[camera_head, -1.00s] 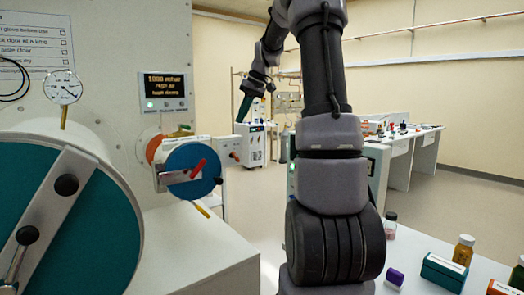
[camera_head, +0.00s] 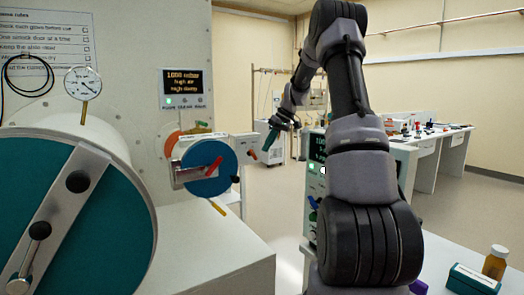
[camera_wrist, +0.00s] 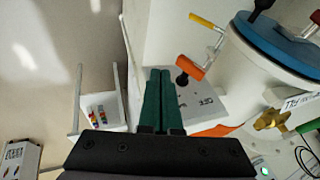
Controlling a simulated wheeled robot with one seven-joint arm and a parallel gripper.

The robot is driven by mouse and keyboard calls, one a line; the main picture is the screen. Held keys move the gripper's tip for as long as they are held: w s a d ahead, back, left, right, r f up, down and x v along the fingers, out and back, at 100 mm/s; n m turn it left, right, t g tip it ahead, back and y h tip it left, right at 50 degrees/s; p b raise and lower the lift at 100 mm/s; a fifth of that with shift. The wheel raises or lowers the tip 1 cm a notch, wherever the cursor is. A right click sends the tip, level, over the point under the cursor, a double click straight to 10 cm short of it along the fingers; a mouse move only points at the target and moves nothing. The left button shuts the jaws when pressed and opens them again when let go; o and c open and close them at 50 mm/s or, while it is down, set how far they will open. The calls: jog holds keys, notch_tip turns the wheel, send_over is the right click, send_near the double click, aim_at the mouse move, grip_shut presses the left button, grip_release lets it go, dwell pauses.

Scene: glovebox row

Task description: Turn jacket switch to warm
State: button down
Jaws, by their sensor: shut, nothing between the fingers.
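No switch is readable as the jacket switch. An instrument panel (camera_head: 317,170) with a green-lit display and coloured knobs stands behind my arm, which partly hides it. In the wrist view an orange lever with a black knob (camera_wrist: 189,70) is just right of the fingertips, by a lettered grey plate (camera_wrist: 205,98). I cannot tell whether they touch it.
A large teal round door (camera_head: 95,225) with a clamp bar is at the left. The small port's blue door (camera_head: 209,170) has a red handle. A pressure display (camera_head: 183,88) is on the wall. A brown bottle (camera_head: 496,262) and green box (camera_head: 474,280) stand at lower right.

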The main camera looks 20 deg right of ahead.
aim_at(256, 157)
jog(key=shift+s+a+f, duration=0.15)
jog(key=shift+a+f, duration=0.15)
jog(key=shift+a, duration=0.4)
jog(key=shift+s+a+f, duration=0.15)
jog(key=shift+a+f, duration=0.15)
jog(key=shift+a, duration=0.4)
jog(key=shift+s+a+f+y, duration=0.1)
jog(key=shift+f+y, duration=0.15)
jog(key=shift+y, duration=0.25)
jog(key=shift+f+y, duration=0.2)
jog(key=shift+y, duration=0.1)
jog(key=y, duration=0.2)
jog(key=shift+f+m+y, duration=0.35)
jog(key=shift+m+y, duration=0.05)
jog(key=shift+f, duration=0.1)
